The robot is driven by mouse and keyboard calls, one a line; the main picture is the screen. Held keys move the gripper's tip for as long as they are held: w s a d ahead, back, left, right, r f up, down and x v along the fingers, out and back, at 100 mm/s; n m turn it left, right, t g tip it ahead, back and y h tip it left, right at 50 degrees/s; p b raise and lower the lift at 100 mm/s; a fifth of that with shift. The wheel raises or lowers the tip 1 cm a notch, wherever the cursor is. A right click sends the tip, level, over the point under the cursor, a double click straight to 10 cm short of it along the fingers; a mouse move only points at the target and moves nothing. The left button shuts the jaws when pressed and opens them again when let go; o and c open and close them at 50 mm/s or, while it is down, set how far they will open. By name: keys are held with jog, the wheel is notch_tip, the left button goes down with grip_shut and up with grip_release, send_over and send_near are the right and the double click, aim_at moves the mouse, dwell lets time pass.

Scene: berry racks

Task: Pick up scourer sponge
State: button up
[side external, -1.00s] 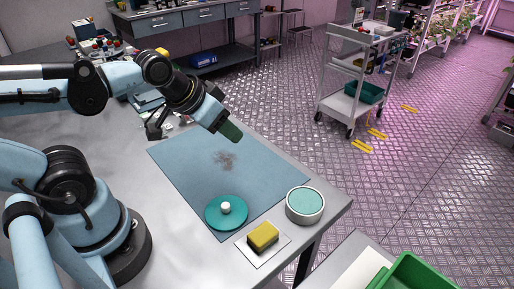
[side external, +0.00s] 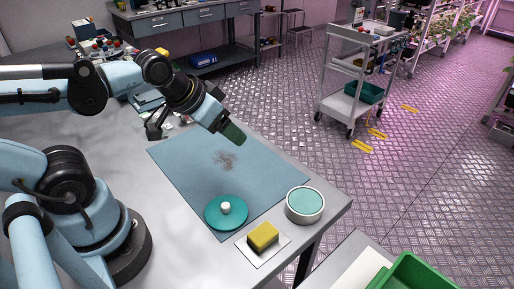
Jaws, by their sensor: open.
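The scourer sponge (side external: 263,235) is a yellow block with a dark underside. It lies on a small white square (side external: 251,255) near the front edge of the table. My gripper (side external: 232,134) is up and away from it, over the far part of the blue mat, pointing down to the right. The gripper is open. Its fingertips look dark green, and the gap between them is hard to make out from this side. No held thing shows in it.
A teal lid with a white knob (side external: 226,212) lies on the blue mat (side external: 190,165), left of the sponge. A round teal-topped tin (side external: 305,204) stands right of it by the table edge. A dark smudge (side external: 225,159) marks the mat. A green crate (side external: 415,275) is at lower right.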

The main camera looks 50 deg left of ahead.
jog(key=g, duration=0.7)
send_over(263, 233)
jog(key=f, duration=0.7)
jog(key=shift+s+d+f, duration=0.25)
jog(key=shift+f, duration=0.15)
jog(key=shift+w+a+f, duration=0.15)
jog(key=shift+f, duration=1.2)
jog(key=shift+w+a+f, duration=0.1)
jog(key=shift+f, duration=1.2)
jog(key=c, duration=1)
